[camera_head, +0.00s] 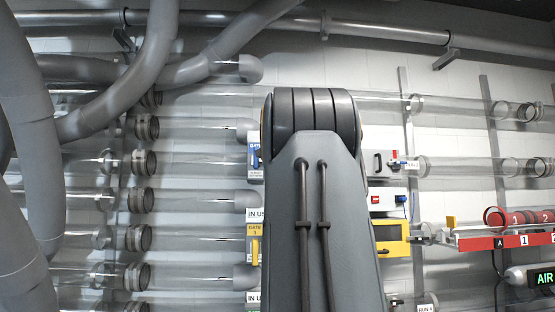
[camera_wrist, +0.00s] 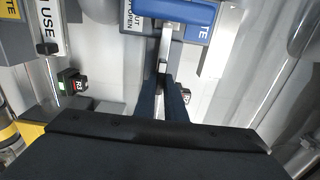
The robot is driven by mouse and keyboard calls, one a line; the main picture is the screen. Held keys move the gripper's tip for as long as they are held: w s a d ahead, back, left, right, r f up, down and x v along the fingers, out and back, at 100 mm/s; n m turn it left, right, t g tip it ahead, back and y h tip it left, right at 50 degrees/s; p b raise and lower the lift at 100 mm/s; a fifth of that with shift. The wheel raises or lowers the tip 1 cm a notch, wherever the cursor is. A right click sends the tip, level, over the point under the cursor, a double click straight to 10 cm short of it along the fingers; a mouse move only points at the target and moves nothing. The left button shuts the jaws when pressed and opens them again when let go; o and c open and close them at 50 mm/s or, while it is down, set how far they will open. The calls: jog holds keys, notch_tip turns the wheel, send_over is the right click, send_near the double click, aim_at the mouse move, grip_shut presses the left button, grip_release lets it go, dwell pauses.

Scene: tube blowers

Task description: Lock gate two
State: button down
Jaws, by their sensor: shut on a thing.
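In the head view a blue gate lever (camera_head: 255,158) is partly covered by my arm. Below it is the yellow gate 3 plate (camera_head: 254,230) with a yellow lever. In the head view my gripper is hidden behind the arm.
Clear tubes (camera_head: 200,140) with dark collars run across the wall.

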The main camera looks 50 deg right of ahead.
jog(key=shift+f, duration=0.1)
dwell(0.3)
jog(key=c, duration=1.8)
grip_release()
jog(key=shift+a, duration=0.1)
jog(key=shift+b+v, duration=1.6)
jog(key=shift+v, duration=2.25)
